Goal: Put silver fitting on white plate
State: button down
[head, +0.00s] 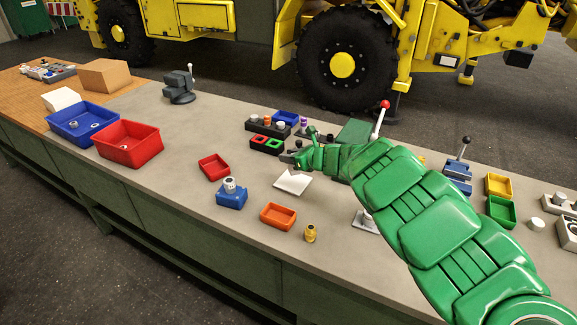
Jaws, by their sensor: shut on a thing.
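The white plate (291,184) lies flat on the grey bench top, near the middle of the view. I see nothing on its visible surface. My gripper (288,158) is at the end of my green arm, just beyond the plate's far edge and low over the bench. It is shut on a small part that is too small and dark to make out, so I cannot tell whether it is the silver fitting. A silver, ring-like fitting (229,183) sits on a blue block (231,199) left of the plate.
A red tray (214,167) and an orange tray (278,216) lie near the plate, with a brass fitting (310,233) in front. A dark rack (256,127) with several fittings stands behind. A red-knobbed lever (381,118) rises behind my arm.

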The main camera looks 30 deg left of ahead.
jog(key=shift+w+a+f, duration=0.3)
jog(key=shift+w+f, duration=0.1)
jog(key=shift+f, duration=0.2)
jog(key=shift+w+a+f, duration=0.25)
jog(key=shift+w+f, duration=0.15)
jog(key=shift+f, duration=0.15)
jog(key=shift+w+a+f, duration=0.2)
jog(key=shift+f, duration=1.65)
jog(key=shift+f, duration=0.1)
jog(key=c, duration=0.8)
grip_release()
jog(key=shift+v, duration=6)
